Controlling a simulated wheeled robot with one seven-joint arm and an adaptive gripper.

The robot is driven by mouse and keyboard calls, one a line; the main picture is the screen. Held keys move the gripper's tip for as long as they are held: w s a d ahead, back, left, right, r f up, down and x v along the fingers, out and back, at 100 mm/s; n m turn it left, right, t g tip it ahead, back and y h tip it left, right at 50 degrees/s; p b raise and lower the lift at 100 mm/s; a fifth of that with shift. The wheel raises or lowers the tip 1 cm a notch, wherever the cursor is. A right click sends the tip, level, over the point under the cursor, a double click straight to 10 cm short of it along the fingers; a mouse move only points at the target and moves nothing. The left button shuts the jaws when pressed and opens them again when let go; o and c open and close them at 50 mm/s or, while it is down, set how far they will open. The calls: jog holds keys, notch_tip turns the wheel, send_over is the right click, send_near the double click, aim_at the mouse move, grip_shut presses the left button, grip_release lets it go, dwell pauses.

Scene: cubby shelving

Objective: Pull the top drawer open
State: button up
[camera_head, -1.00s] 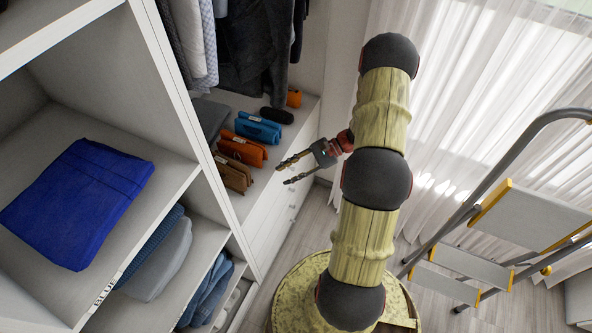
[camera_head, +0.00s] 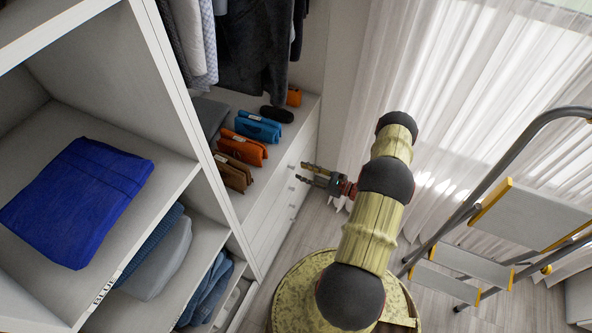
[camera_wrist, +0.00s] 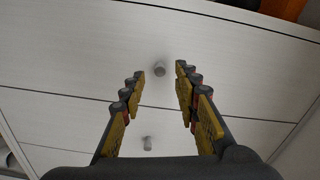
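The white drawer unit (camera_head: 284,192) stands below the hanging clothes, its front facing right. In the wrist view the top drawer front (camera_wrist: 100,62) fills the upper part and looks closed. Its small round knob (camera_wrist: 159,70) shows between my fingertips, toward their far end. My gripper (camera_head: 303,171) is in front of the drawer fronts in the head view; the wrist view shows its two fingers (camera_wrist: 160,78) spread apart with nothing held. I cannot tell whether the fingertips reach the knob's depth.
Folded wallets or pouches (camera_head: 243,148) lie on top of the drawer unit. Open shelves with a blue folded cloth (camera_head: 78,200) stand at left. A stepladder (camera_head: 500,230) stands at right before the curtain. Some bare floor (camera_head: 312,228) lies by the drawers.

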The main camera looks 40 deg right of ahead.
jog(key=shift+b+x, duration=0.3)
jog(key=shift+x, duration=1.75)
jog(key=c, duration=0.8)
grip_shut()
